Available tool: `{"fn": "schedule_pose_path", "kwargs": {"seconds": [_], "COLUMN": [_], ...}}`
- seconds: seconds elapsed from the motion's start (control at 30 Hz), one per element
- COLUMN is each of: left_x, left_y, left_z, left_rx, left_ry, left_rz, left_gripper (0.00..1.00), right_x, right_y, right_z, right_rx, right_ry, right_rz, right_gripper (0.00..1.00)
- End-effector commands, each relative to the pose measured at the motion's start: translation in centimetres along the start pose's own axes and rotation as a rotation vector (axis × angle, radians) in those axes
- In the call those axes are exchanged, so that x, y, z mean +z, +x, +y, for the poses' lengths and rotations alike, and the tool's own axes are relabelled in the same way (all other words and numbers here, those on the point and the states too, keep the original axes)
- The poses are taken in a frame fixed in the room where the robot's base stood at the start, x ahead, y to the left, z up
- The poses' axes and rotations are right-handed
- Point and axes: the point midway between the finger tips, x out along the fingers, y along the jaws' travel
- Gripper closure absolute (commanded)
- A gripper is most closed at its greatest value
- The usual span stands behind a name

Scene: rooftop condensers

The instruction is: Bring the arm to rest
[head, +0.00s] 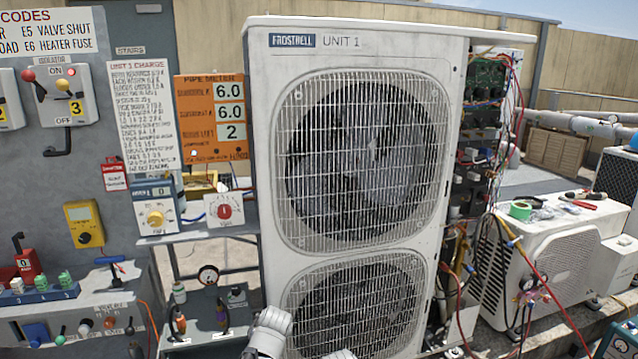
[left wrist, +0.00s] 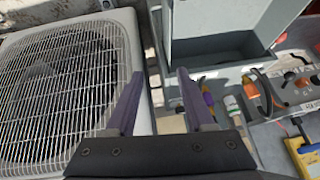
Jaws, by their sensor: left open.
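My left gripper (left wrist: 160,88) shows in the left wrist view with its two dark fingers spread apart and nothing between them. It is beside the fan grille of the white condenser, over a grey open box and tools. In the head view, pale parts of my own arm show at the bottom edge, in front of the condenser unit (head: 461,60) marked UNIT 1; the fingers cannot be made out there. My right gripper is in neither view.
Exposed wiring (head: 490,130) lines the condenser's right side. A lower white unit (head: 560,250) carries tools.

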Motion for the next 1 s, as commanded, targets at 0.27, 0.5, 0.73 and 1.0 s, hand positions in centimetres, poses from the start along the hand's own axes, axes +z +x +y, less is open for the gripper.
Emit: {"fn": "schedule_pose_path", "kwargs": {"seconds": [0.27, 0.5, 0.73, 1.0], "left_x": [9.4, 18.4, 20.4, 17.1], "left_y": [-3.6, -8.0, -12.5, -17.6], "left_z": [1.6, 2.2, 1.8, 1.1], "left_rx": [0.047, 0.131, 0.183, 0.182], "left_ry": [0.232, 0.492, 0.619, 0.615], "left_rz": [-0.217, -0.435, -0.536, -0.533], "left_gripper": [0.46, 0.46, 0.46, 0.46], "right_x": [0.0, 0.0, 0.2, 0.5], "right_y": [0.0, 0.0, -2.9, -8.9], "right_z": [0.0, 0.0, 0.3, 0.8], "right_rx": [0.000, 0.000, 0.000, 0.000], "right_ry": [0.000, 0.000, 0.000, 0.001], "right_rz": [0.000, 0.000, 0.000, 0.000], "right_gripper": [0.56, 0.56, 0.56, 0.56]}}
